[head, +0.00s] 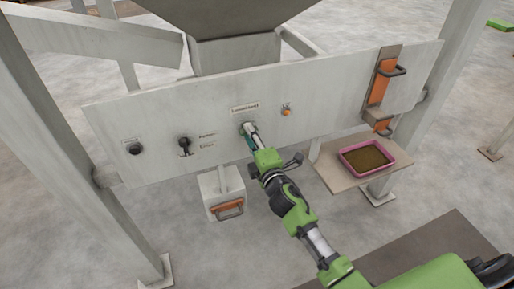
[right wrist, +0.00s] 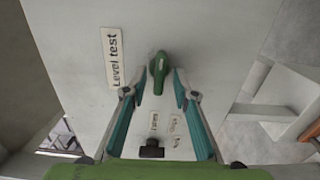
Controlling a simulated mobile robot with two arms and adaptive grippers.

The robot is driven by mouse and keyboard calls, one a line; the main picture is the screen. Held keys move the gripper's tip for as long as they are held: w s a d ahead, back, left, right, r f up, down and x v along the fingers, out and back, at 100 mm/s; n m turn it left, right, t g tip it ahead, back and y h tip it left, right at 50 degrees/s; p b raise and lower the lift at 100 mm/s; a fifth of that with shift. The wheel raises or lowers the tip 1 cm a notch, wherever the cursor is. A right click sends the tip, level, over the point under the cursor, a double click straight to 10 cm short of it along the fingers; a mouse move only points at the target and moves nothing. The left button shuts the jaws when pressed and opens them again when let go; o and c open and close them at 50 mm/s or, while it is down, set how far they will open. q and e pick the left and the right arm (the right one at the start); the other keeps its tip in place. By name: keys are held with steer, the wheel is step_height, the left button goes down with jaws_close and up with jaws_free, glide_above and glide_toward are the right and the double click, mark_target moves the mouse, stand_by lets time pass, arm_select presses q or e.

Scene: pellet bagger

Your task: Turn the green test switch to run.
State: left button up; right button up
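The green test switch (right wrist: 158,70) is on the pale panel, beside a "Level test" label (right wrist: 115,58). Its handle lies nearly upright in the right wrist view. Two small position labels (right wrist: 164,124) are below it there, too blurred to read surely. My right gripper (right wrist: 157,84) is open, with a fingertip on either side of the switch and a visible gap to each. In the head view my right gripper (head: 248,132) reaches the panel under the label and hides the switch. My left gripper is not in view.
The panel (head: 330,95) also carries a black knob (head: 135,148), a black lever (head: 184,142) and a small orange control (head: 286,110). At right are an orange slide with a handle (head: 382,80) and a pink tray (head: 345,158) on a shelf. An orange-handled box (head: 222,184) hangs below.

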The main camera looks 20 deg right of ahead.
steer(key=s, duration=1)
steer(key=shift+s+d, duration=0.15)
steer(key=shift+s, duration=0.05)
steer(key=s+f+m+g, duration=0.3)
steer(key=s+f, duration=0.2)
steer(key=f, duration=0.8)
steer(key=s+d+f+m+g, duration=0.1)
steer(key=s+f+m+g, duration=0.3)
steer(key=f, duration=0.8)
steer(key=s+f+m+g, duration=0.15)
steer(key=s+f, duration=0.45)
steer(key=f, duration=0.7)
steer(key=s+f+m+g, duration=0.2)
steer(key=s+f, duration=0.4)
steer(key=s, duration=0.5)
steer(key=s+d+f+m+g, duration=0.1)
steer(key=s+f+m+g, duration=0.2)
steer(key=s+f, duration=0.3)
steer(key=s+d+f+m+g, duration=0.1)
steer(key=s+f, duration=0.5)
steer(key=s, duration=1)
steer(key=shift+s+d+m+g+h, duration=0.2)
steer(key=shift+s+m+g+h, duration=0.1)
steer(key=shift+m+g, duration=0.75)
